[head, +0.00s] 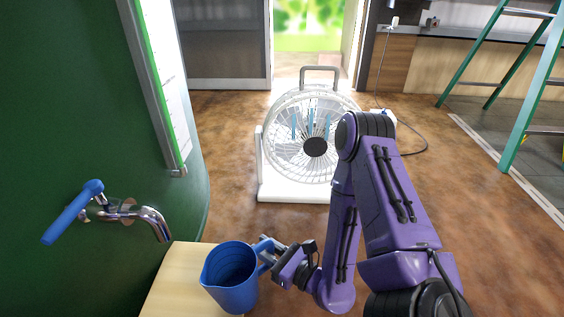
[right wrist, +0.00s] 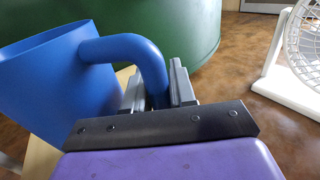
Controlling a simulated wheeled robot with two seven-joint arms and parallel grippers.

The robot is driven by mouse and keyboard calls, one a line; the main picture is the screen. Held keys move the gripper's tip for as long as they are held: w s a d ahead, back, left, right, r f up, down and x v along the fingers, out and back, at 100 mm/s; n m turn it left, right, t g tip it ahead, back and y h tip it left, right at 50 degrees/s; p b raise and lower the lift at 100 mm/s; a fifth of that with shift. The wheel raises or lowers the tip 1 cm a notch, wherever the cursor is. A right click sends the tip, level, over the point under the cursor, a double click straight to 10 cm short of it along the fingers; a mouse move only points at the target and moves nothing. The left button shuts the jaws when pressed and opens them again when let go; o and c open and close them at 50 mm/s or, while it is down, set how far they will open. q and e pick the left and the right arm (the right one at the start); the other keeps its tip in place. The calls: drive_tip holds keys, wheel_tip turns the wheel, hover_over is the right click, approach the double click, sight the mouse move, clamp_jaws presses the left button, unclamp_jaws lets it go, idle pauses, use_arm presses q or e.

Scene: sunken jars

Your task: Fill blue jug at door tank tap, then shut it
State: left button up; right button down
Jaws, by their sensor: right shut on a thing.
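The blue jug (head: 230,278) is upright at the wooden stand in the head view, below and to the right of the tap. I cannot tell whether it touches the stand. No water shows in it. My right gripper (head: 268,256) is shut on the jug's handle; the jug (right wrist: 45,80) and my right gripper (right wrist: 158,88) also show in the right wrist view. The chrome tap (head: 150,222) with a blue lever (head: 72,212) sticks out of the green tank (head: 90,120). No water runs from the spout. My left gripper is not in view.
The pale wooden stand (head: 178,285) is beside the tank. A white fan (head: 315,145) stands on the floor ahead, with a cable (head: 420,152) behind it. A green ladder (head: 520,110) is at the right. A sight gauge (head: 165,80) is on the tank. Brown floor is open around the fan.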

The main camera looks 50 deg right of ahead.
sight(243, 275)
drive_tip(key=w+a, duration=0.2)
drive_tip(key=w+a+f+b, duration=0.1)
drive_tip(key=w+a, duration=0.2)
drive_tip(key=w+a+f+b, duration=0.1)
drive_tip(key=w+a, duration=0.1)
drive_tip(key=w, duration=0.1)
drive_tip(key=shift+a, duration=0.15)
drive_tip(key=shift+f, duration=0.4)
drive_tip(key=shift+f+b, duration=0.2)
drive_tip(key=shift+b, duration=0.2)
drive_tip(key=c, duration=0.8)
unclamp_jaws()
drive_tip(key=shift+c, duration=0.2)
drive_tip(key=s, duration=0.3)
drive_tip(key=s+d, duration=0.1)
drive_tip(key=s, duration=0.3)
drive_tip(key=s+p, duration=0.1)
drive_tip(key=s, duration=0.2)
drive_tip(key=shift+s+d, duration=0.2)
drive_tip(key=shift+d, duration=0.05)
drive_tip(key=shift+c, duration=0.3)
